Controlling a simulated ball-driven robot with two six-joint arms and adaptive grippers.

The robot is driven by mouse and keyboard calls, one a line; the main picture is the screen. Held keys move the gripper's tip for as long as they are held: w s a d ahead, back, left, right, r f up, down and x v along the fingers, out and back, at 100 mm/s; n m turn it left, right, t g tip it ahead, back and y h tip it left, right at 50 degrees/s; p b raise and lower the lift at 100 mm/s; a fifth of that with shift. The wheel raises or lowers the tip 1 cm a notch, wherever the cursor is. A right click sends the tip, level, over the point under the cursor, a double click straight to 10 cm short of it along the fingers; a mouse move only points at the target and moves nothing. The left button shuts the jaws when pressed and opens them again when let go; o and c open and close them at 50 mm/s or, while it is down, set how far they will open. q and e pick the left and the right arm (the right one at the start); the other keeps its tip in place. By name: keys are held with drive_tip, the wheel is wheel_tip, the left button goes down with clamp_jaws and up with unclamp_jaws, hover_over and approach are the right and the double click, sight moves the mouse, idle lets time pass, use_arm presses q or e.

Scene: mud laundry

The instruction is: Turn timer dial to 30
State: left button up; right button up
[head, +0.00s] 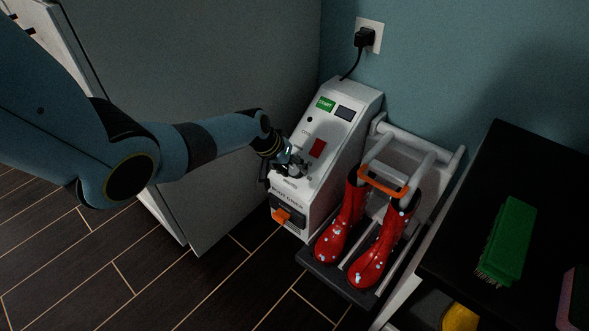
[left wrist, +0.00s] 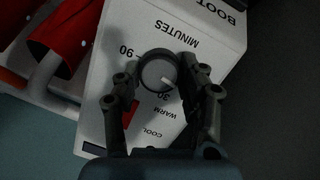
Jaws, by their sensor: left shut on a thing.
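The white boot dryer (head: 340,128) stands against the wall in the head view. Its round timer dial (left wrist: 158,72) shows in the left wrist view, with a light pointer mark on its face. The mark lies on the side toward the printed 30; the 90 is printed on the other side. My left gripper (head: 291,168) reaches down to the dryer's sloped front panel. In the left wrist view the gripper (left wrist: 155,80) has one finger on each side of the dial and is shut on it. In the head view the gripper hides the dial. My right gripper is not in view.
Red boots (head: 370,262) stand on a rack beside the dryer. The dryer has an orange latch (head: 283,216), a red switch (head: 317,148) and a green START button (head: 326,104). A grey cabinet (head: 215,100) stands left. A black table (head: 465,225) holds a green brush (head: 508,240).

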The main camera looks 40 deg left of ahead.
use_arm(q)
drive_tip(key=m, duration=0.3)
drive_tip(key=shift+m, duration=0.3)
drive_tip(key=shift+d+m+y, duration=0.1)
drive_tip(key=shift+m+y, duration=0.4)
drive_tip(key=shift+m, duration=1.7)
drive_tip(key=shift+m+y, duration=0.3)
drive_tip(key=shift+m, duration=0.3)
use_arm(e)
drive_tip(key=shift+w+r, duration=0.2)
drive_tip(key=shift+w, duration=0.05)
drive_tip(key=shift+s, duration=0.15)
